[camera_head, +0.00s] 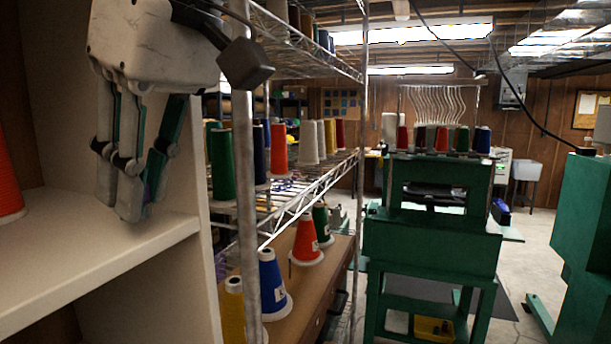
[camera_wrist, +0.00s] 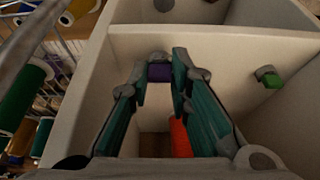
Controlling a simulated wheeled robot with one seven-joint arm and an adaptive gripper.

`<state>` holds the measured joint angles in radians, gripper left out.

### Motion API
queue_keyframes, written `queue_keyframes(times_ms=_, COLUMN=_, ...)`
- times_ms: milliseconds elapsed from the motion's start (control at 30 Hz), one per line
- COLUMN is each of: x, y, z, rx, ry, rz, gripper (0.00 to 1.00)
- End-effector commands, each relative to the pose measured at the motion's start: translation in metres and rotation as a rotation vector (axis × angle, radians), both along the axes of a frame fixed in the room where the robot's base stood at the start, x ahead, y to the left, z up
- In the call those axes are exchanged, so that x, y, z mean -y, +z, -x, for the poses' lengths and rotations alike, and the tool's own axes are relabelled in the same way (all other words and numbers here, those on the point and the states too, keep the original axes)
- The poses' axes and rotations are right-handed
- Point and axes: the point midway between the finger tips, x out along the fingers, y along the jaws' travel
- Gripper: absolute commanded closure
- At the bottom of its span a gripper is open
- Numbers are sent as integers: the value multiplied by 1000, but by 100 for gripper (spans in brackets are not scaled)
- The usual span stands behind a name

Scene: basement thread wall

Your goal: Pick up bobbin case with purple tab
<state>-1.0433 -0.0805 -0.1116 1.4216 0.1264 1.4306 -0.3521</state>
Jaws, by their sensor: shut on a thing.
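The bobbin case with the purple tab (camera_wrist: 160,73) is between my fingertips in the wrist view, with a grey rounded part just beyond the tab. My gripper (camera_wrist: 163,75) is shut on it. In the head view, my gripper (camera_head: 142,200) points down in front of the white shelf (camera_head: 110,250) at the left. Whether the case touches the shelf cannot be told.
Another small case with a green tab (camera_wrist: 268,77) lies to the right in the wrist view. A red cone (camera_wrist: 180,138) stands between my fingers' bases in that view. A wire rack (camera_head: 300,190) with thread cones is close right of the shelf. Open floor lies farther right.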

Motion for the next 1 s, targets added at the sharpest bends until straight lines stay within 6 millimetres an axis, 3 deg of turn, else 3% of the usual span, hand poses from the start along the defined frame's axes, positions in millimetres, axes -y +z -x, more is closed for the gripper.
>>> queue_keyframes(times_ms=300, x=76, y=-2, z=20, rx=1, ry=-2, rz=-3, gripper=99)
queue_keyframes(times_ms=500, x=116, y=-2, z=33, rx=0, ry=-1, rz=-2, gripper=99)
queue_keyframes(times_ms=700, x=138, y=-1, z=40, rx=-1, ry=0, rz=0, gripper=99)
queue_keyframes(times_ms=1000, x=143, y=-1, z=42, rx=-1, ry=0, rz=0, gripper=99)
